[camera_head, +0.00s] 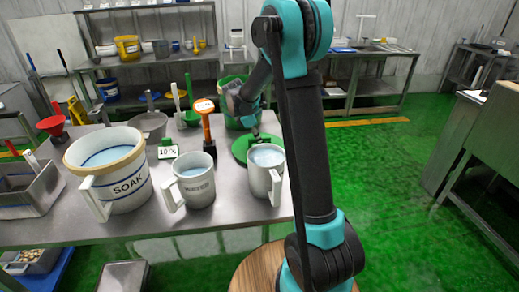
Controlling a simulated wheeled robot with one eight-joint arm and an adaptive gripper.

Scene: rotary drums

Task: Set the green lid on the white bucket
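The green lid (240,149) is a flat round disc near the right part of the steel table, partly hidden behind a grey-white mug. My gripper (256,131) is small and dark in this view, pointing down just over the lid. I cannot tell whether its fingers touch the lid or how far apart they are. A large white bucket (125,187) marked SOAK, with a tan rim and a side handle, stands open at the table's left. It holds bluish liquid.
Two grey-white mugs (197,190) (261,181) stand at the table's front. An orange-handled tool (206,125), a small sign (168,150), a grey pot (149,127) and a green bucket (232,85) are near. A steel tray (38,196) sits left of the white bucket.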

